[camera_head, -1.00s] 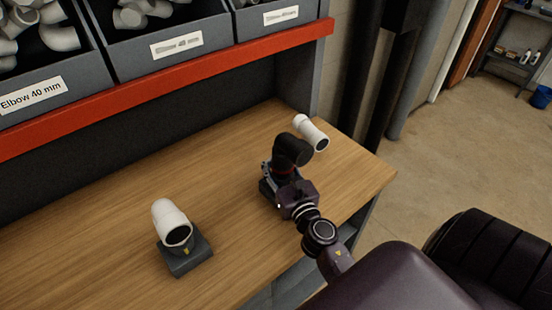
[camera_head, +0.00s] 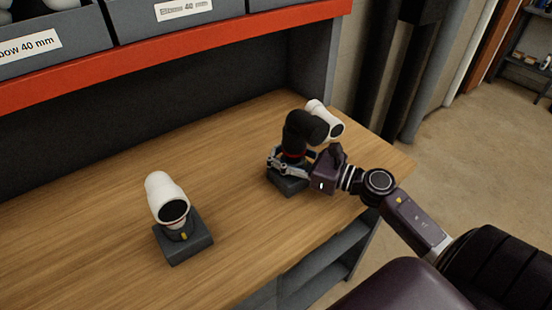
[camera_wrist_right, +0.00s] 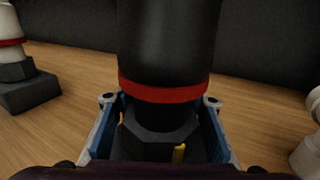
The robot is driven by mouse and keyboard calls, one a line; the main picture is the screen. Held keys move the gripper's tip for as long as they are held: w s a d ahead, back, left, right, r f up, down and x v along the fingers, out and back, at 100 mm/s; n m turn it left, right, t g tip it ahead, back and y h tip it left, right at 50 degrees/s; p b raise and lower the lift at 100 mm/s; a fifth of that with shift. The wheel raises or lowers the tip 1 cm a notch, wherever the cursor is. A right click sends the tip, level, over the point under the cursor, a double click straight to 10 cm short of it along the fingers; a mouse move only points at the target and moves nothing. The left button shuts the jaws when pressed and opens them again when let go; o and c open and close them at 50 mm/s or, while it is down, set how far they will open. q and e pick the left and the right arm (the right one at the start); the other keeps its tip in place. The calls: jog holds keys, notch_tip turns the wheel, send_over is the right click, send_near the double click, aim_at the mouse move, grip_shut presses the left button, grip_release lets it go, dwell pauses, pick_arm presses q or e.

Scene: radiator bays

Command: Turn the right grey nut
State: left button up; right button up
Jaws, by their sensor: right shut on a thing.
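The right grey nut (camera_wrist_right: 150,143) is a dark hexagonal collar with a yellow mark, under a black elbow (camera_wrist_right: 168,45) with a red ring (camera_wrist_right: 165,91). In the head view the black elbow (camera_head: 303,128) stands upright on a grey base block (camera_head: 287,184), its mouth facing right. There the nut is mostly hidden by my fingers. My right gripper (camera_wrist_right: 160,135) is shut on the nut, one blue-padded finger on each side. In the head view it (camera_head: 289,163) reaches in from the right. My left gripper is not in view.
A white elbow (camera_head: 166,196) on its own grey base (camera_head: 186,246) stands to the left. A loose white fitting (camera_head: 322,115) lies close behind the black elbow. The wooden bench (camera_head: 100,215) is clear between the bases. A red shelf edge (camera_head: 180,50) with grey bins runs above the back.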

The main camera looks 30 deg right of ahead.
aim_at(304, 163)
jog(key=shift+s+a+f+n+g+y+b, duration=0.15)
jog(key=shift+f+n+g+y+b, duration=0.2)
jog(key=shift+y+b, duration=0.3)
grip_shut()
jog(key=shift+r, duration=0.1)
jog(key=o, duration=1.2)
grip_release()
jog(key=shift+r, duration=0.1)
jog(key=shift+o, duration=0.2)
jog(key=v, duration=1.2)
